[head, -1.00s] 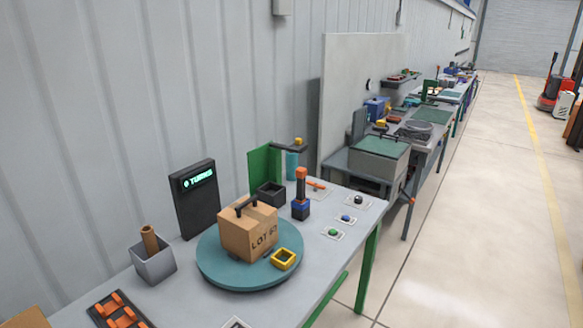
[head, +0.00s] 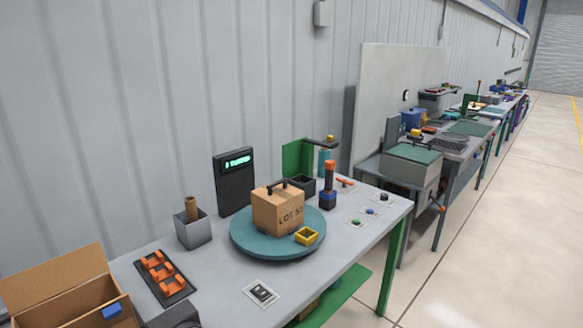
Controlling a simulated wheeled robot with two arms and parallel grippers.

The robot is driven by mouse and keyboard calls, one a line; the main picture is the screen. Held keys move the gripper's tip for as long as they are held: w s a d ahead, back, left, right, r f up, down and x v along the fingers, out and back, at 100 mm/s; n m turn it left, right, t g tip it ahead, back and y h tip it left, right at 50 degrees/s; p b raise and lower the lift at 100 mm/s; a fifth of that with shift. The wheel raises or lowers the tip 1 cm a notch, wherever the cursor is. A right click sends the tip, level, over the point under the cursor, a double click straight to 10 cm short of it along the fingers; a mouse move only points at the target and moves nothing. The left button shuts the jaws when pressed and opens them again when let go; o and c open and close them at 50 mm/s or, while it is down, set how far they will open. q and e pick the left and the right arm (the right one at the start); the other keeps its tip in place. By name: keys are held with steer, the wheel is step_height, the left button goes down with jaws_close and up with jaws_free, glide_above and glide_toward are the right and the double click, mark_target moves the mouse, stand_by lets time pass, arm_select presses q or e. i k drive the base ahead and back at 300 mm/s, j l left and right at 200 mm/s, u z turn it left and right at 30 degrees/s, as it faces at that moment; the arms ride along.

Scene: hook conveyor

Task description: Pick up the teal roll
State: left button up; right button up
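A teal upright cylinder (head: 324,160), which looks like the teal roll, stands at the far end of the near bench. It is small in view and partly hidden by the orange and blue post (head: 328,185) in front of it. A dark arm with a yellow block (head: 330,139) on its end reaches over its top; I cannot tell whether they touch. A green panel (head: 293,160) stands to its left. Neither of my grippers is in view.
On the bench a teal turntable (head: 250,246) carries a cardboard box (head: 268,212) and a yellow square frame (head: 306,236). A grey bin (head: 194,232), an orange-clip tray (head: 177,289) and an open carton (head: 55,285) stand left. Clear floor (head: 470,235) lies right of the benches.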

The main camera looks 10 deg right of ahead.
mark_target(323, 153)
steer(key=i+l+z, duration=0.25)
steer(key=l+z, duration=0.15)
steer(key=i+l+z, duration=0.4)
steer(key=l, duration=0.2)
steer(key=i+l+z, duration=0.25)
steer(key=l+z, duration=0.15)
steer(key=i+l+z, duration=0.35)
steer(key=i, duration=0.2)
steer(key=i+l+z, duration=0.1)
steer(key=i+z, duration=0.25)
steer(key=i, duration=0.2)
steer(key=i+u, duration=0.1)
steer(key=i, duration=0.75)
steer(key=i+l+u, duration=0.15)
steer(key=i, duration=0.7)
steer(key=i+u, duration=0.7)
steer(key=u, duration=0.15)
steer(key=i+l+u, duration=0.2)
steer(key=i+u, duration=0.2)
steer(key=k, duration=0.05)
